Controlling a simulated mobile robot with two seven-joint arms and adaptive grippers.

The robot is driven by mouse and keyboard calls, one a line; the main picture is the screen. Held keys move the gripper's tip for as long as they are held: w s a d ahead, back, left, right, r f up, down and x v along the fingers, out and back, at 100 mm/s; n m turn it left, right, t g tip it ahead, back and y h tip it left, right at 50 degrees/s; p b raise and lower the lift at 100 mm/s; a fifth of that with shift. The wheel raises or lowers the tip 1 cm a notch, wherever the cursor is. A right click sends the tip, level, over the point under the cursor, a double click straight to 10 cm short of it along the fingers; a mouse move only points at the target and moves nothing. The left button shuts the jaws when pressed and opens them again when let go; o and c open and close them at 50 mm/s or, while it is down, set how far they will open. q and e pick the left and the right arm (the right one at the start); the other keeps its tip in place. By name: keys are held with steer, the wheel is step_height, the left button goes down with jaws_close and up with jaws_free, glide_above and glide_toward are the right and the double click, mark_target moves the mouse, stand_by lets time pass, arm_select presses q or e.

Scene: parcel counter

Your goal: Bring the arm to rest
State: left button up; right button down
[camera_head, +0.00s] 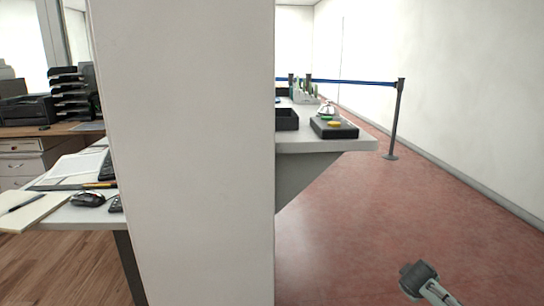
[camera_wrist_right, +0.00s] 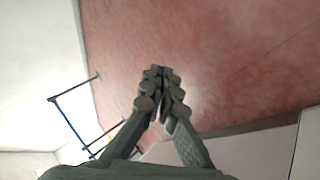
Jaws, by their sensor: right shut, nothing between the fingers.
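My right gripper (camera_wrist_right: 160,92) shows in the right wrist view with its two dark fingers together at the tips and nothing between them. It is over the red floor, apart from everything else. In the head view, part of my right arm (camera_head: 424,282) shows at the bottom right, above the red floor; its fingers are not clear there. My left gripper is not in either view.
A wide white pillar (camera_head: 185,150) stands close in front. Right of it is a counter (camera_head: 345,145) with a black tray (camera_head: 287,119). A barrier post (camera_head: 396,120) with a blue belt stands behind. A desk (camera_head: 80,212) is left. The red floor (camera_head: 400,215) at right is clear.

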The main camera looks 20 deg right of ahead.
steer(key=s+a+f+y, duration=0.2)
steer(key=s+a+f, duration=0.2)
steer(key=a, duration=0.6)
steer(key=s+a+f+g+y, duration=0.1)
steer(key=s+a+f+y, duration=0.1)
steer(key=s+a+f, duration=0.3)
steer(key=s+a+f+y, duration=0.2)
steer(key=s+a+f, duration=0.3)
steer(key=s+a, duration=0.5)
steer(key=a, duration=0.5)
steer(key=shift+s+g, duration=0.2)
steer(key=shift+g, duration=0.1)
